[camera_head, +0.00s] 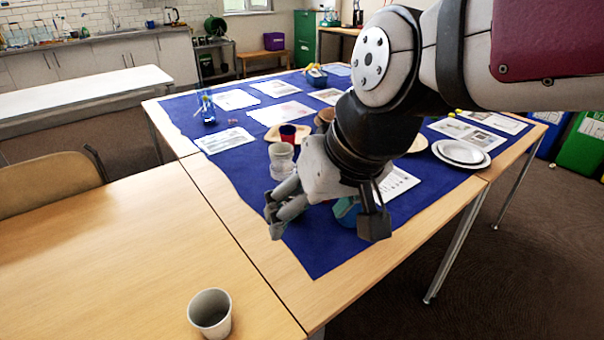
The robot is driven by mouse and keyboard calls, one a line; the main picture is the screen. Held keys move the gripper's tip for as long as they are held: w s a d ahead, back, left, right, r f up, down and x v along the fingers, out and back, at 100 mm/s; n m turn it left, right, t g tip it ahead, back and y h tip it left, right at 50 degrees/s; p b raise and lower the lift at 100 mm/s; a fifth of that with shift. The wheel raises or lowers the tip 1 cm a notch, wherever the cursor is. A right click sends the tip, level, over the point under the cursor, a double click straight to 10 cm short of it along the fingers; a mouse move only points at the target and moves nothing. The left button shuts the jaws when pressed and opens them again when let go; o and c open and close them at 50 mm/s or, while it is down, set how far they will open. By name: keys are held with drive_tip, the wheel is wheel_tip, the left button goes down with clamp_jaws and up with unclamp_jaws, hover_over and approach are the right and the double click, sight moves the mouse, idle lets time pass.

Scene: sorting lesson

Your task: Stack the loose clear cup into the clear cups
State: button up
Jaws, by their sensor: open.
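Clear, pale cups (282,162) stand upright on the blue cloth, just left of and behind my gripper; I cannot tell how many there are. My gripper (325,230) is open and points down over the near part of the cloth, its fingers spread wide. A teal, rounded thing (346,212) shows partly between the fingers; the gripper hides the rest and I cannot tell if they touch. I cannot make out a separate loose clear cup; one may be hidden behind my gripper. A pale grey cup (210,314) stands alone on the bare wooden table in front, and looks opaque.
A dark red and blue cup (288,133) and a brown cup (326,116) stand behind the clear cups. White plates (461,152) lie at the right, with printed sheets (224,140) around the cloth (318,258). The wooden table (110,250) at the left is mostly clear.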

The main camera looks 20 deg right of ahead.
drive_tip(key=s+d+g+h, duration=0.1)
drive_tip(key=s+d, duration=0.2)
drive_tip(key=s, duration=0.4)
drive_tip(key=s+d+f+g, duration=0.1)
drive_tip(key=s+d+g, duration=0.1)
drive_tip(key=s, duration=0.5)
drive_tip(key=shift+s+d+f+h, duration=0.15)
drive_tip(key=shift+d+f+h, duration=0.15)
drive_tip(key=shift+d+h, duration=0.1)
wheel_tip(320, 180, up, 15)
drive_tip(key=t+p, duration=0.2)
drive_tip(key=p, duration=1.1)
